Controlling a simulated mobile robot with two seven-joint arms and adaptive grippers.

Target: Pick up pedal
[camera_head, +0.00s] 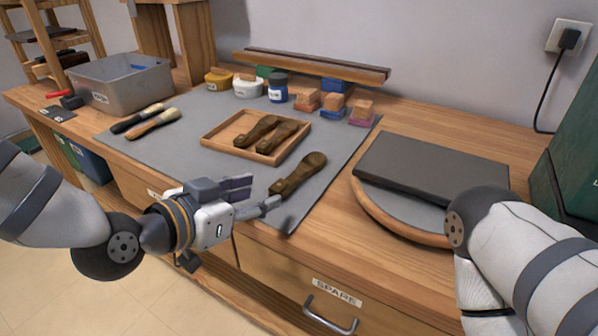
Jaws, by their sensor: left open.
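A brown pedal (299,174) lies on the grey mat (205,115), near the mat's front right edge. Two similar brown pedals (258,131) lie side by side in a shallow wooden tray (215,138) behind it. My left gripper (256,195) is open and empty, just left of the loose pedal's near end, with its fingers pointing right toward it. I see a gap between the fingers. My right arm comes in from the right, and its gripper is out of view.
A dark slab (432,166) rests on a round grey-topped board (402,214) at the right. A grey metal bin (122,82), two handled tools (150,123), jars (277,88) and small blocks (333,104) stand farther back. The drawer front (290,285) lies below the table edge.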

